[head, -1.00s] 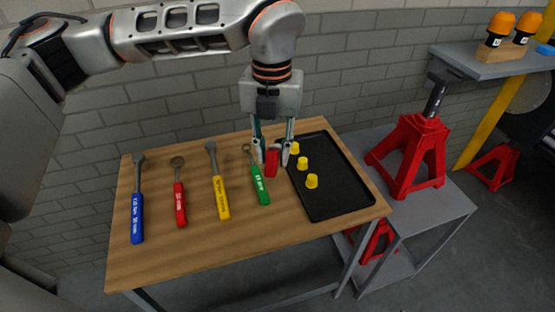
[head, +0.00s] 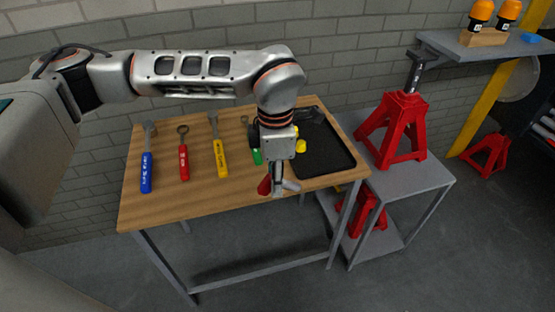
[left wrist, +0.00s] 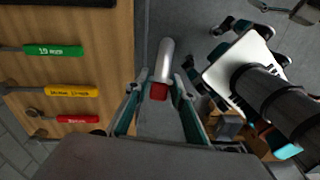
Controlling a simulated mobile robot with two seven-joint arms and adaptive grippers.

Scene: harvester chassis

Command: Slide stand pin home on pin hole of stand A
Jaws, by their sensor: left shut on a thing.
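The stand pin has a red grip (head: 265,186) and a pale metal shaft (head: 290,187). My left gripper (head: 276,186) is shut on it, in the air off the table's front edge. In the left wrist view the red grip (left wrist: 159,91) sits between the fingertips, with the shaft (left wrist: 165,60) pointing away from the gripper. A red jack stand (head: 398,130) with a dark post stands upright on the grey side table to the right, well apart from the pin. I cannot read a label marking stand A, and its pin hole is too small to make out.
The wooden table (head: 190,203) holds several coloured wrenches and a black tray (head: 330,160) with yellow caps, partly hidden by my left wrist. Other red stands are on the lower shelf (head: 365,215) and the floor (head: 488,153). A grey wall shelf (head: 470,50) overhangs at right.

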